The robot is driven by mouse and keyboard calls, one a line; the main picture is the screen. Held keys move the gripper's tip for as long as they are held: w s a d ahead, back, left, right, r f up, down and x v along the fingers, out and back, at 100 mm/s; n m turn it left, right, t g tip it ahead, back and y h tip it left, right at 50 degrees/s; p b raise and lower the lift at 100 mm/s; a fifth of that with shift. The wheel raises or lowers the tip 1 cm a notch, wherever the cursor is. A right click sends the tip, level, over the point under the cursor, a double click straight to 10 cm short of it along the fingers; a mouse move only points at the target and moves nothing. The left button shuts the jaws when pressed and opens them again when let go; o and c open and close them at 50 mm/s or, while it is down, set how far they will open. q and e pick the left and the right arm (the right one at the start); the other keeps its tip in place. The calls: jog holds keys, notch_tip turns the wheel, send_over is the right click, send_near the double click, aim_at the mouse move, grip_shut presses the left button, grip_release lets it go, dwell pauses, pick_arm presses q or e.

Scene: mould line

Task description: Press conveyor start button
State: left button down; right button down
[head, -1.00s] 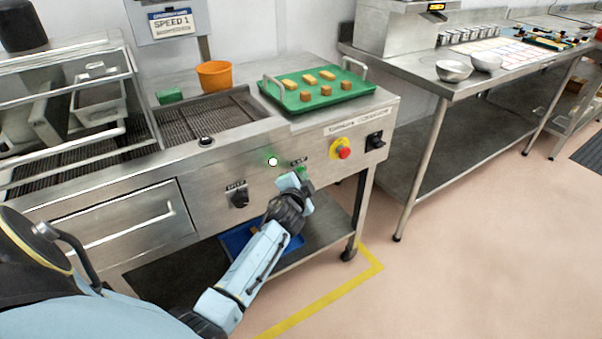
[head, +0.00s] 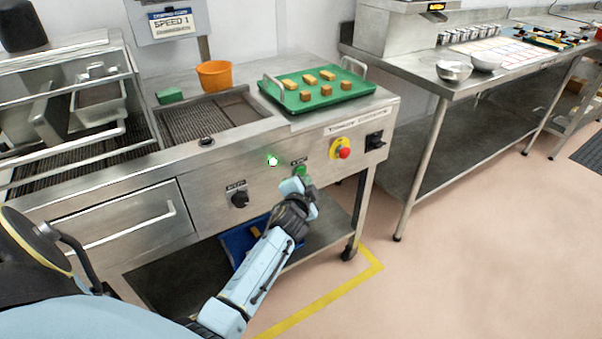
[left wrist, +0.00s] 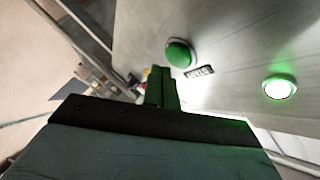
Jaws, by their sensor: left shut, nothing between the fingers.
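The green push button (head: 300,170) is on the steel front panel of the conveyor machine, under a small label. It also shows in the left wrist view (left wrist: 180,53) as a domed green cap. My left gripper (head: 301,183) is shut and empty, just below the button in the head view. In the left wrist view its closed fingers (left wrist: 159,75) end close beside the cap; I cannot tell whether they touch it. A lit green-white lamp (head: 272,161) is left of the button, and it glows in the left wrist view (left wrist: 279,88). My right gripper is out of view.
A red knob on yellow (head: 344,152) and a black switch (head: 375,140) are right of the button; a black dial (head: 239,199) is left. A green tray of pieces (head: 330,99) and an orange tub (head: 214,75) stand on top. The floor at right is clear.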

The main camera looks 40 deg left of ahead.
pick_arm(q)
jog(key=d, duration=0.1)
jog(key=s+d, duration=0.1)
jog(key=d, duration=0.2)
jog(key=shift+s+d, duration=0.2)
jog(key=shift+s, duration=0.2)
dwell(0.6)
